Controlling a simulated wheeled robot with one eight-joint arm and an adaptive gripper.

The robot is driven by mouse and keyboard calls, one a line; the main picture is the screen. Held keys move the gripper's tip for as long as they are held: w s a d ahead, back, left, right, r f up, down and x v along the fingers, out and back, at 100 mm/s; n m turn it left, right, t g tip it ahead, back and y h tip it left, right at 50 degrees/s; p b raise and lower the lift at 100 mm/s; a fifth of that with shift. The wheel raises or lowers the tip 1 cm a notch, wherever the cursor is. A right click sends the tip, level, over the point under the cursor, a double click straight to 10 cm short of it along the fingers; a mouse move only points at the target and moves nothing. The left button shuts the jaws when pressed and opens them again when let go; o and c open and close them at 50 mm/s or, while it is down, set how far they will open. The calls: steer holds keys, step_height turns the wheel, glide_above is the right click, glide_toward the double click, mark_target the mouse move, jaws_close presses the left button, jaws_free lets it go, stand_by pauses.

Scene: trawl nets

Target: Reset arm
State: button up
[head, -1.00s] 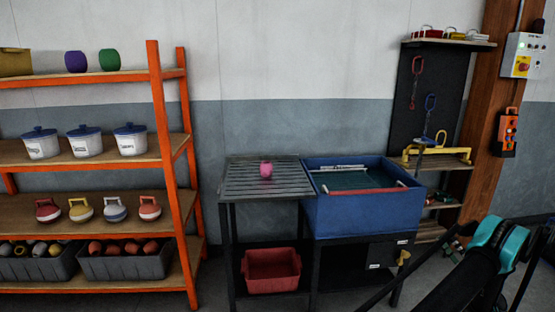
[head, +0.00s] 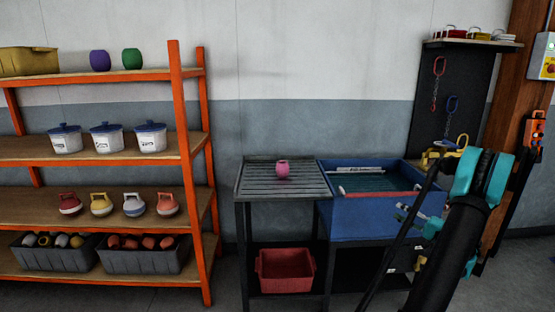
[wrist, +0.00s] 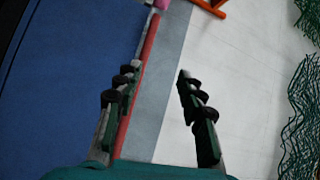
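My gripper (wrist: 157,74) is open in the wrist view, its two dark fingers apart with nothing between them. The blue tub (wrist: 60,70) and its red bar (wrist: 138,75) show beyond the left finger. In the head view my arm rises at the right, in front of the blue tub (head: 360,219); the arm largely hides my gripper there. A small pink float (head: 282,169) stands on the slatted metal table (head: 250,183), left of the tub, apart from my gripper.
An orange shelf (head: 190,145) at the left holds lidded pots, coloured weights, floats and grey crates. A red bin (head: 285,270) sits under the slatted table. A dark tool board (head: 436,90) hangs behind the tub. An orange device (head: 534,130) is on the right post.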

steer(key=s+a+n+g+h, duration=0.15)
steer(key=s+a+g, duration=0.25)
steer(key=a, duration=0.9)
steer(key=s+a+n+g+h, duration=0.1)
steer(key=s+a+g+h, duration=0.25)
steer(key=a, duration=0.95)
steer(key=s+a+f+n+g+h, duration=0.1)
steer(key=s+h, duration=0.1)
steer(key=s, duration=0.6)
steer(key=s+a+f+n+g+h, duration=0.1)
steer(key=s+a+f+n+h, duration=0.1)
steer(key=s, duration=0.6)
steer(key=s+a+f+n+g+h, duration=0.1)
steer(key=s+f+n+h, duration=0.1)
steer(key=s, duration=0.6)
steer(key=shift+s+a+f+h, duration=0.25)
steer(key=shift+s+a+h, duration=0.15)
steer(key=shift+h, duration=0.2)
